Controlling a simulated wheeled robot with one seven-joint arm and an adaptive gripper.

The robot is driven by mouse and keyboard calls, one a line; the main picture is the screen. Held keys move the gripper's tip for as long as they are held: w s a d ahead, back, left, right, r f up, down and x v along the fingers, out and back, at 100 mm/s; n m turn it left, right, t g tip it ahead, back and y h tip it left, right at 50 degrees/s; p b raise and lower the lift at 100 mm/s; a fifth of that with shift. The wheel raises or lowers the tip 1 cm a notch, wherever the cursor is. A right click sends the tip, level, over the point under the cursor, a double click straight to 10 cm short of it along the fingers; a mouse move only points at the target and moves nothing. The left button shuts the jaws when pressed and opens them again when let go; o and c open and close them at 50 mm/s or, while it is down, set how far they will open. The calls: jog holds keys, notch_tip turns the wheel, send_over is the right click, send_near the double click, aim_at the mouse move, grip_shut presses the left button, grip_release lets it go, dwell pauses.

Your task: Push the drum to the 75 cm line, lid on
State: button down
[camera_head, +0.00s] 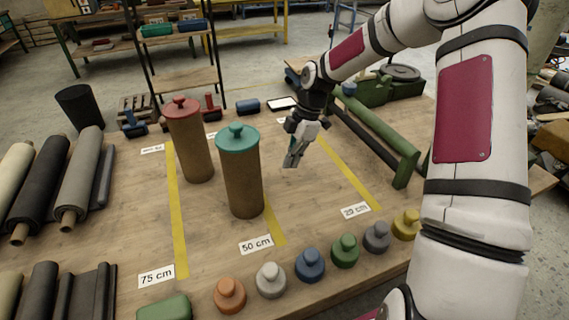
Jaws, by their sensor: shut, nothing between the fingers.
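A tall brown drum (242,190) with a teal knobbed lid (237,139) stands upright on the table, its base beside the yellow 50 cm line (273,224). A second brown drum (194,150) with a red knobbed lid (181,107) stands upright farther back, close to the yellow 75 cm line (179,220). Both lids sit on their drums. My gripper (290,163) points down to the right of the teal-lidded drum, shut and empty, apart from it. Which drum the task means cannot be told.
Several knobbed weights (310,264) line the front edge, with a green block (165,308) at their left. Dark and cream rolls (78,180) lie at the left. A green-railed machine (385,150) stands at the right.

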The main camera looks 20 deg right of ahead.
jog(key=x, duration=0.8)
jog(key=shift+a, duration=0.25)
jog(key=shift+s+a+r, duration=0.1)
jog(key=shift+s+a, duration=0.05)
jog(key=shift+a, duration=1)
jog(key=shift+a+p, duration=0.3)
jog(key=shift+a, duration=0.3)
jog(key=shift+a, duration=0.1)
jog(key=a+b, duration=0.1)
jog(key=a, duration=0.5)
jog(key=a+b, duration=0.1)
jog(key=a, duration=0.6)
jog(key=a+b, duration=0.1)
jog(key=a, duration=0.6)
jog(key=shift+s, duration=0.35)
jog(key=shift+a, duration=0.3)
